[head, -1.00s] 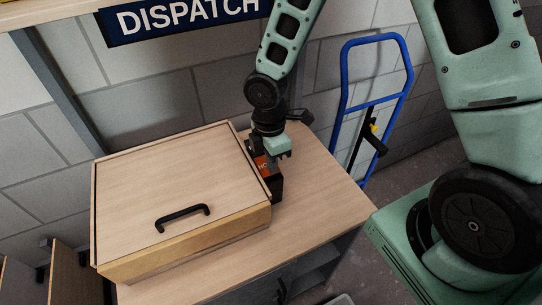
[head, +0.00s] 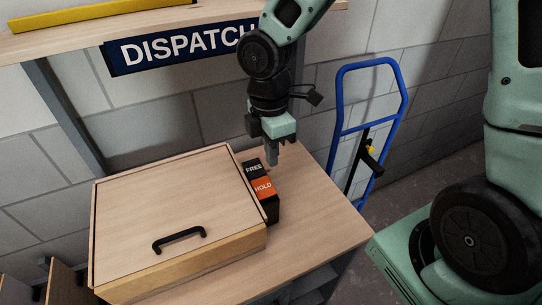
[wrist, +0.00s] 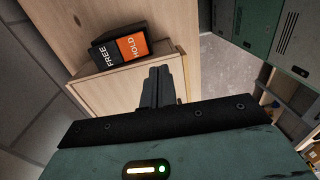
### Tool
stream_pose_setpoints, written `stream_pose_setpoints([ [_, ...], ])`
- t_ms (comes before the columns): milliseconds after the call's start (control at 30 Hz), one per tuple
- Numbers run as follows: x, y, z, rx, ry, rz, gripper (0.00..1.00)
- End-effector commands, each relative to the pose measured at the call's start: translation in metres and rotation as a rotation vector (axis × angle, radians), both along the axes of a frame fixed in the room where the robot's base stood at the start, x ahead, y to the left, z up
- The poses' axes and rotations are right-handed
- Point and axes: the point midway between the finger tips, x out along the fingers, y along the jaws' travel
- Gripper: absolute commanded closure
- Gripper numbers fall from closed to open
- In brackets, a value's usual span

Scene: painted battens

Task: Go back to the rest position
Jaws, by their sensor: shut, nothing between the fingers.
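My gripper (head: 272,158) is shut and empty. It hangs fingers-down above the table, just behind and above a small black switch box with a black FREE half (head: 254,168) and an orange HOLD half (head: 264,188). The fingers look apart from the box. In the wrist view, my shut fingers (wrist: 158,72) point toward the table, with the FREE and HOLD box (wrist: 120,47) just beyond their tips. The box stands against the right side of a wooden case (head: 165,215) with a closed lid and a black handle (head: 180,239).
The wooden table (head: 310,215) is bare to the right of the box. A shelf (head: 60,40) with a yellow batten (head: 75,18) and a DISPATCH sign (head: 185,48) is on the wall. A blue hand truck (head: 342,100) leans at the right.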

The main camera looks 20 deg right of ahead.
Motion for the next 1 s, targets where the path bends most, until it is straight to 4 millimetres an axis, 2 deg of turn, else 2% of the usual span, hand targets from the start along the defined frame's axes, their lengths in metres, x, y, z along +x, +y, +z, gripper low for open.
stream_pose_setpoints([
  [467,-0.004,0.003,-0.001,-0.004,-0.003,-0.018,1.00],
  [567,-0.025,0.014,-0.003,-0.020,-0.017,-0.120,1.00],
  [800,-0.107,0.043,-0.008,-0.025,-0.057,-0.568,1.00],
  [900,-0.135,0.048,-0.009,-0.008,-0.059,-0.728,1.00],
  [1000,-0.152,0.050,-0.010,0.007,-0.054,-0.836,1.00],
])
